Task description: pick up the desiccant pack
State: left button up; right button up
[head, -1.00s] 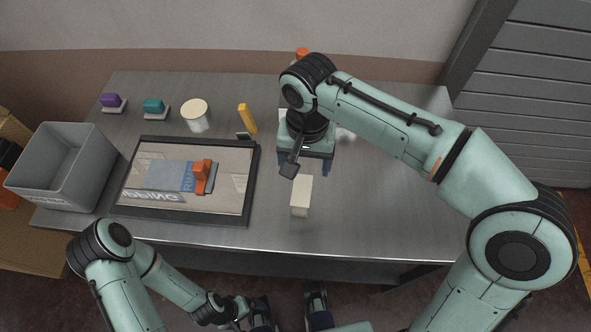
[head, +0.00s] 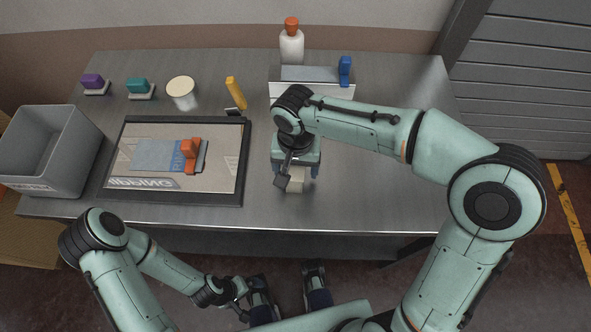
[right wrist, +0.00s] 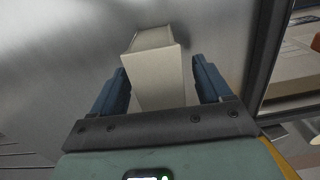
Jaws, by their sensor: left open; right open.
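A cream rectangular block (head: 295,186), which I take to be the desiccant pack, stands near the front edge of the metal table. My right gripper (head: 295,172) is above it, pointing down, and partly hides it. In the right wrist view the block (right wrist: 156,72) is between the two blue fingers of the open right gripper (right wrist: 160,66). A gap shows on the right side; the left finger is very close, and contact cannot be told. My left gripper (head: 287,276) is open and empty in front of the table.
A dark-framed board (head: 243,160) with an orange-handled item (head: 190,150) lies left of the block. A grey bin (head: 40,165) is at the far left. The table's right side is clear.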

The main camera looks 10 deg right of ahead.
jog(key=shift+f, duration=0.2)
jog(key=c, duration=1.2)
jog(key=shift+r, duration=0.1)
